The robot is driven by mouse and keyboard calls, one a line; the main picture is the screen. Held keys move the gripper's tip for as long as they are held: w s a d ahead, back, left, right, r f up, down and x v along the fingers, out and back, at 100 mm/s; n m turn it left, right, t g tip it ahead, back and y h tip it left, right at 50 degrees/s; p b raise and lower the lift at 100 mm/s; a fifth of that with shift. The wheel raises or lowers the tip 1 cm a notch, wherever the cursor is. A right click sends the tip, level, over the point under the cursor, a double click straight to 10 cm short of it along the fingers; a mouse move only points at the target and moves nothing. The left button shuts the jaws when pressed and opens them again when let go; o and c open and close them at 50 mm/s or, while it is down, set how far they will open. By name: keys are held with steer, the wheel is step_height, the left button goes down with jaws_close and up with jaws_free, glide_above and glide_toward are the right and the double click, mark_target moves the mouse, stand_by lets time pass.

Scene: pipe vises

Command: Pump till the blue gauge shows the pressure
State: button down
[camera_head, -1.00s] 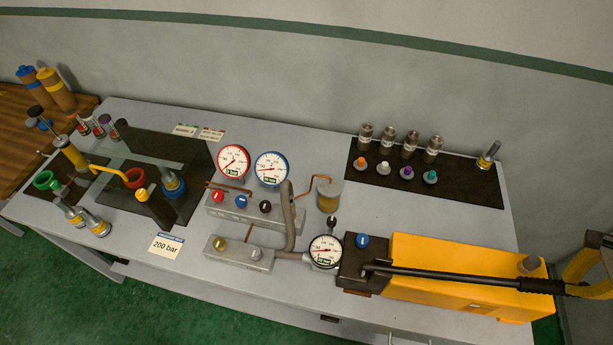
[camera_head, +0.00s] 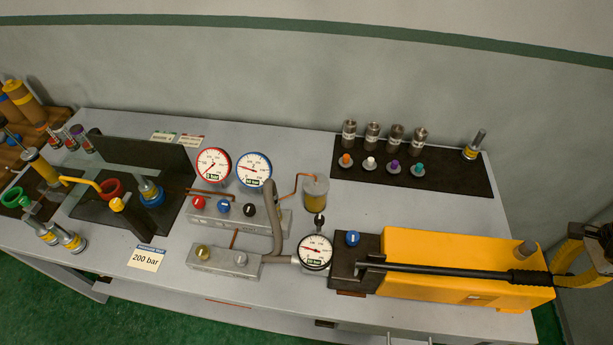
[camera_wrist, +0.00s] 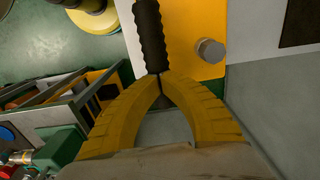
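The blue-rimmed gauge (camera_head: 254,169) stands mid-bench beside the red-rimmed gauge (camera_head: 213,166). Its needle points left, low on the scale; its small readout seems to say 50 bar, though the digits are hard to read. A card (camera_head: 147,257) on the bench says 200 bar. The yellow hand pump (camera_head: 455,258) lies at the right, with its black lever (camera_head: 430,270) lying low along its top. A small gauge (camera_head: 314,252) sits at its outlet. My gripper (camera_wrist: 160,77) has its yellow fingertips closed together at the end of the lever's black grip (camera_wrist: 149,35).
A manifold with red, blue and black knobs (camera_head: 223,206) sits below the gauges, with another block (camera_head: 222,260) in front. A dark mat (camera_head: 455,178) holds metal fittings and coloured caps at the back right. Vise parts crowd the left side.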

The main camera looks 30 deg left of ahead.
steer(key=shift+d+f+b, duration=0.1)
steer(key=shift+f+b, duration=0.8)
steer(key=shift+f, duration=0.4)
steer(key=shift+r, duration=0.1)
steer(key=r+p, duration=0.2)
steer(key=r, duration=0.1)
steer(key=r+p, duration=0.2)
steer(key=a+r+p, duration=0.1)
steer(key=r+p, duration=0.1)
steer(key=r, duration=0.1)
steer(key=shift+s+r, duration=0.15)
steer(key=shift+r, duration=0.2)
step_height(320, 180, up, 6)
steer(key=a+p, duration=0.1)
steer(key=p, duration=0.3)
steer(key=shift+s+a+r, duration=0.2)
steer(key=shift+s+a, duration=0.15)
steer(key=shift+a, duration=0.05)
steer(key=f+b, duration=0.1)
steer(key=f, duration=0.1)
steer(key=d+f+b, duration=0.1)
steer(key=f+b, duration=0.3)
steer(key=shift+w+d, duration=0.25)
steer(key=shift+w, duration=0.05)
steer(key=shift+f, duration=0.1)
